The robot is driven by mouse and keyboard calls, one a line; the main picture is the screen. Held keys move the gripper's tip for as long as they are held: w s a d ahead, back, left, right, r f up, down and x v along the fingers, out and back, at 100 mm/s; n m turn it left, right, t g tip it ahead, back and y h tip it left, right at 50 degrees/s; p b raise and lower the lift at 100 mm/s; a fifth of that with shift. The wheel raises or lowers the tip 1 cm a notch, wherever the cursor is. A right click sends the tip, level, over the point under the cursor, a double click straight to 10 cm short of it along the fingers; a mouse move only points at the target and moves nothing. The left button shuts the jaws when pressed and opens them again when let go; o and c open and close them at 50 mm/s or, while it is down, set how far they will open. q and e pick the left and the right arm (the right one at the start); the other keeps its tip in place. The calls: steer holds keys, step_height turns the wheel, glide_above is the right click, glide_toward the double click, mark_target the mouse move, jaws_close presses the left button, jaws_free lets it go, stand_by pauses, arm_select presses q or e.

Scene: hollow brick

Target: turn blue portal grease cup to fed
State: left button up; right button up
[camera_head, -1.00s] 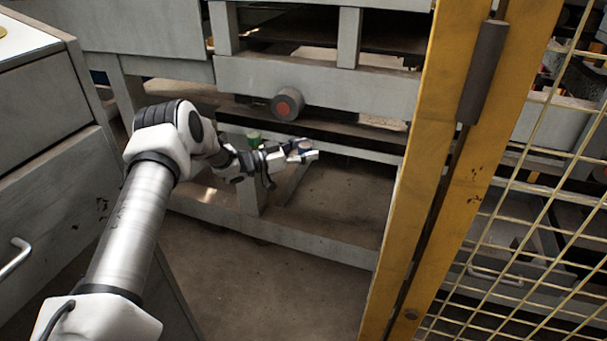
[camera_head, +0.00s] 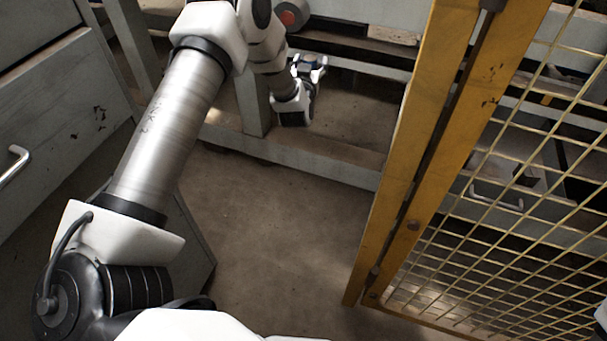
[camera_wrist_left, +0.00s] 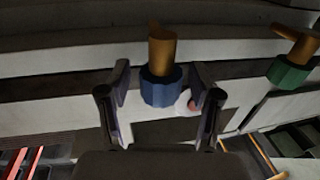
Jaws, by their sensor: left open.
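The blue grease cup (camera_wrist_left: 161,89) shows in the left wrist view, with an orange-brown handle (camera_wrist_left: 161,48) standing up from it. My left gripper (camera_wrist_left: 159,92) is open, with one finger on each side of the blue cup; I cannot tell whether either finger touches it. In the head view my left gripper (camera_head: 312,66) reaches down near the grey frame, and I cannot make out the blue cup there. A green cup (camera_wrist_left: 288,73) with a similar handle sits to the right in the wrist view. My right gripper is not in view.
A yellow post (camera_head: 425,120) and wire mesh (camera_head: 500,210) stand to the right of my left arm. A grey drawer cabinet (camera_head: 60,110) is at the left. A red-centred round knob (camera_head: 290,16) sits on the frame above the gripper. The floor (camera_head: 270,230) is clear.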

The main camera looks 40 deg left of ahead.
arm_select(q)
steer(key=shift+d+f+n+g+y+b, duration=0.15)
steer(key=shift+n+g+y+b, duration=0.2)
steer(key=shift+n+y, duration=0.3)
steer(key=p+v, duration=0.3)
steer(key=v, duration=0.5)
steer(key=s+d+f+m+g+h+p, duration=0.1)
steer(key=s+d+f+m+g+h, duration=0.1)
steer(key=s+d+f, duration=0.3)
steer(key=s+d+f+m+g+h, duration=0.2)
steer(key=s+d+f+g+h, duration=0.2)
steer(key=s+f, duration=0.9)
steer(key=shift+d+f+g+p, duration=0.4)
steer(key=shift+d+g, duration=0.35)
steer(key=shift+d, duration=0.15)
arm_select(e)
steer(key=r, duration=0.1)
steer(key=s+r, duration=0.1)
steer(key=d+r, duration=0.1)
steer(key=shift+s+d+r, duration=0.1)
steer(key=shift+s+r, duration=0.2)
